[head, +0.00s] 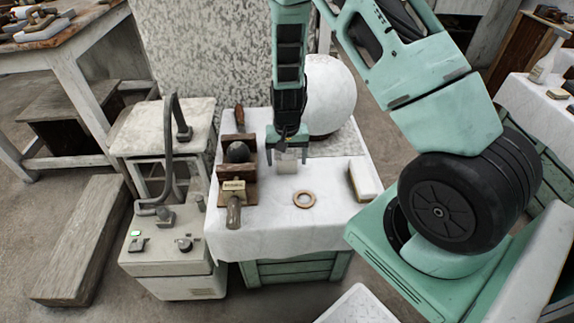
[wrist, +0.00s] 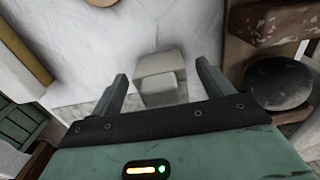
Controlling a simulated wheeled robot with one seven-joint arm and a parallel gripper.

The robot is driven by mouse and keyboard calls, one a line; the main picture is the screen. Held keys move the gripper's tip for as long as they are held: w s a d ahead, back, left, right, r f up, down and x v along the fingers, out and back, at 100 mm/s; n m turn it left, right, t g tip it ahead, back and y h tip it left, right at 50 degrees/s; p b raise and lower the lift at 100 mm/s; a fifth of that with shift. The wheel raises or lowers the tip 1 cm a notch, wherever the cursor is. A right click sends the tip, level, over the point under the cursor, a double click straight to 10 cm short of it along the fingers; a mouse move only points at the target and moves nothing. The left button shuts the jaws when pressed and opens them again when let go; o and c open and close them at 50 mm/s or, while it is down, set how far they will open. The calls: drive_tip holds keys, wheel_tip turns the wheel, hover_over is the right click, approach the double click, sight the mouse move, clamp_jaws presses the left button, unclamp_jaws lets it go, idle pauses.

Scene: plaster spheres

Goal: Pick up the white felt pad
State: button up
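A small whitish block-like piece (head: 287,163), which looks like the felt pad, is at my gripper (head: 287,155) on the white-covered table. In the wrist view the pale piece (wrist: 160,64) lies between and just beyond my two fingertips (wrist: 163,85), with a smaller pale block face nearer to me. I cannot tell whether these are one thing or two. My fingers are apart, with a gap on both sides of the piece. No contact shows. Its underside is hidden.
A wooden stand with a dark ball (head: 239,152) is close on the left. A tan ring (head: 304,199) lies in front, and a white block with a tan side (head: 363,180) to the right. A large white sphere (head: 329,95) stands behind. Bare cloth lies around the ring.

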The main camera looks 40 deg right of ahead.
drive_tip(key=c, duration=0.9)
